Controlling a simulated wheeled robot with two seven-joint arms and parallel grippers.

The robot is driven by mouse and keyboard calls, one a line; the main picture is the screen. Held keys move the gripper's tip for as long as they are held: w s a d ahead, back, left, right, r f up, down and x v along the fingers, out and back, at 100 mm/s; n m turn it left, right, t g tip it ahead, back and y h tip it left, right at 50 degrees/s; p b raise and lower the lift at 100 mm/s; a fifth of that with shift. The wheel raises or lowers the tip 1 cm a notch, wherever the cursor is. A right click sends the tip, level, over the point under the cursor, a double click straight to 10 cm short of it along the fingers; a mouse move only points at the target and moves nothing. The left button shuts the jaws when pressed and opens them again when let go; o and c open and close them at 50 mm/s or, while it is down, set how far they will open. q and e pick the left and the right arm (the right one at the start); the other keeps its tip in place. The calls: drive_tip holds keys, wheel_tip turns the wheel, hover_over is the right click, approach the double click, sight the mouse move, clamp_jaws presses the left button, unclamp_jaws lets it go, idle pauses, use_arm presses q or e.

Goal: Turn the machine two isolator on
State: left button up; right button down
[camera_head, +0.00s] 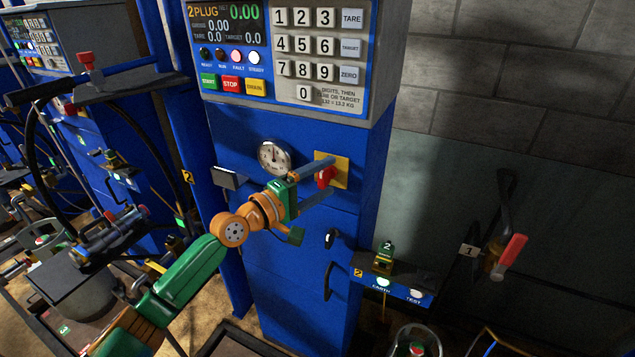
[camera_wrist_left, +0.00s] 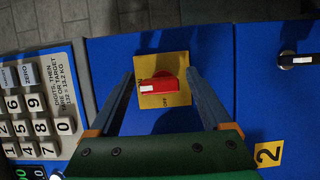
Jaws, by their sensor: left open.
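The machine two isolator is a red rotary knob (camera_head: 323,178) on a yellow plate (camera_head: 344,168) on the front of the blue cabinet (camera_head: 235,128), whose display reads "2 PLUG". My left gripper (camera_head: 334,175) is open in front of the isolator. In the wrist view its fingers (camera_wrist_left: 160,76) stand either side of the knob, with visible gaps; I cannot tell the remaining depth. My right gripper is not in view.
A keypad panel (camera_head: 308,50) is above the isolator and a round gauge (camera_head: 274,157) to its left. A black handle (camera_head: 329,280) is below. A shelf with lit EARTH and TEST lamps (camera_head: 400,289) juts out at right. Another blue machine (camera_head: 125,130) stands at left.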

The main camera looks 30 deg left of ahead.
sight(320, 183)
use_arm(q)
drive_tip(key=b+v, duration=0.1)
drive_tip(key=v, duration=0.1)
drive_tip(key=b+v, duration=0.1)
drive_tip(key=v, duration=0.2)
drive_tip(key=shift+s+a+f, duration=0.1)
drive_tip(key=shift+s+f, duration=0.1)
drive_tip(key=shift+s, duration=0.05)
drive_tip(key=shift+s+a+r, duration=0.15)
drive_tip(key=shift+s+r, duration=0.05)
drive_tip(key=shift+s, duration=0.35)
